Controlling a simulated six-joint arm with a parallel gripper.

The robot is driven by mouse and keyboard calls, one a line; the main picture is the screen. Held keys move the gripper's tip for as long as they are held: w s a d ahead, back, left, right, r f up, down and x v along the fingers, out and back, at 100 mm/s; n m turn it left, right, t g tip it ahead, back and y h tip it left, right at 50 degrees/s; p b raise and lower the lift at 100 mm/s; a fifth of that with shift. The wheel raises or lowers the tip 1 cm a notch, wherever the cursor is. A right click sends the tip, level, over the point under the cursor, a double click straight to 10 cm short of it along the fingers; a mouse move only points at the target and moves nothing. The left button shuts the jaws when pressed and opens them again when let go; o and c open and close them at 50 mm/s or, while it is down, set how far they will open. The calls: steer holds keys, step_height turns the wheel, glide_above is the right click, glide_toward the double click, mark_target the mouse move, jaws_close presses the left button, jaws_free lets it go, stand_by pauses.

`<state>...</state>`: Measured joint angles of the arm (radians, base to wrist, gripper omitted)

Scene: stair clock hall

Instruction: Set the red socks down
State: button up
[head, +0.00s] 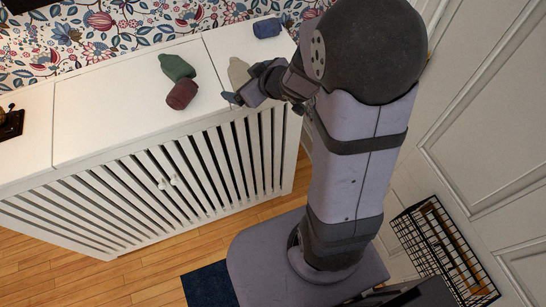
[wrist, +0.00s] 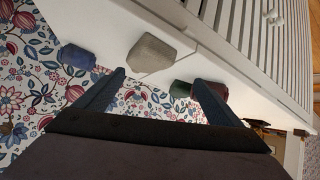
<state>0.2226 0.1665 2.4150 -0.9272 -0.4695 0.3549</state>
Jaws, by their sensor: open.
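The red socks (head: 182,94), a dark red rolled bundle, lie on the white slatted cabinet top (head: 110,110), right up against the green socks (head: 176,67). In the wrist view the red socks (wrist: 219,90) are partly hidden behind the right finger. My gripper (head: 233,98) is open and empty above the cabinet's front edge, to the right of the red socks and apart from them. In the wrist view its two fingers (wrist: 158,78) stand wide apart with nothing between them.
Beige socks (head: 239,72) lie just behind my gripper, and blue socks (head: 267,28) lie at the back right by the floral wall. A dark object (head: 11,124) stands at the far left. A wire basket (head: 445,245) is at the lower right.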

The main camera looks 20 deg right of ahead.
steer(key=s+d+f+m+g+h, duration=0.2)
steer(key=s+d+h, duration=0.1)
steer(key=s+d, duration=0.15)
steer(key=s+a+f+m+g, duration=0.1)
steer(key=s+g, duration=0.3)
steer(key=s, duration=0.5)
steer(key=s+a+f+m+g, duration=0.2)
steer(key=s+a+g, duration=0.2)
steer(key=s, duration=0.6)
steer(key=shift+s+a, duration=0.3)
